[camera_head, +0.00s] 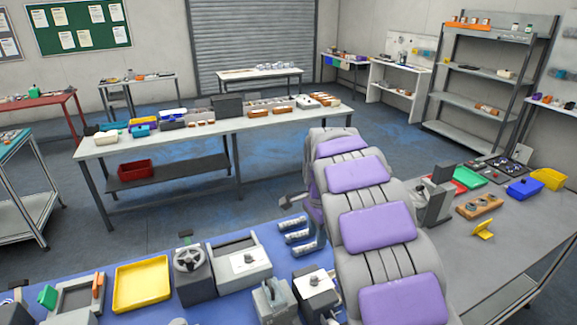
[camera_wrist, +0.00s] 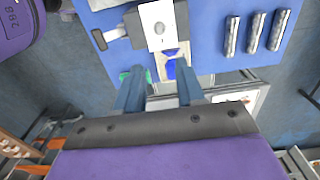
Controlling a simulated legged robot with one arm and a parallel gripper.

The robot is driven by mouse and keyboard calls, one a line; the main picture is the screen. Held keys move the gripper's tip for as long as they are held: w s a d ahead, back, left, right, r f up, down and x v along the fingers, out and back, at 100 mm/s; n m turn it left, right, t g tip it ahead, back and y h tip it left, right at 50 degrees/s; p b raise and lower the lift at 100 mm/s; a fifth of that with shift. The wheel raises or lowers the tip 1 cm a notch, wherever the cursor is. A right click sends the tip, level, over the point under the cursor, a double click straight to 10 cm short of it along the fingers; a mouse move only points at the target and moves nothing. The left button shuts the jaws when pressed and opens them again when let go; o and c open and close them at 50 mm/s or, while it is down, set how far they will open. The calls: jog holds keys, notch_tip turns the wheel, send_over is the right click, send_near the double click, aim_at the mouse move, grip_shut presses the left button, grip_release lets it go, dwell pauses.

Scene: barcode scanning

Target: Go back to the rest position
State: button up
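My gripper (camera_wrist: 160,82) shows in the wrist view with its two blue-grey fingers apart. I see nothing held between them. Beyond the fingertips lies a small beige and blue item (camera_wrist: 171,67), apart from them as far as I can tell. My purple and grey arm rises from the lower right of the head view and bends over at its top. The fingers cannot be made out clearly in the head view.
A blue work surface (camera_head: 215,238) holds a yellow tray (camera_head: 142,284), a grey machine with a handwheel (camera_head: 190,262) and silver cylinders (camera_head: 298,237). A grey bench (camera_head: 447,262) stands to the right. Open floor (camera_head: 190,205) lies before a long white table (camera_head: 205,132).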

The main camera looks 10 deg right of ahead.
jog(key=s+d+r+n+b, duration=0.1)
jog(key=s+n+b, duration=0.15)
jog(key=s, duration=0.65)
jog(key=s+d+r+n+b, duration=0.1)
jog(key=s+n, duration=0.2)
jog(key=s, duration=0.5)
jog(key=s+a+f+n+g+b, duration=0.1)
jog(key=s+f+n, duration=0.2)
jog(key=s, duration=0.9)
jog(key=s+f+n+b, duration=0.2)
jog(key=s+f+n, duration=0.2)
jog(key=s, duration=0.9)
jog(key=shift+a+f+n+g, duration=0.2)
jog(key=shift+a+n+g, duration=0.2)
jog(key=shift+n, duration=0.65)
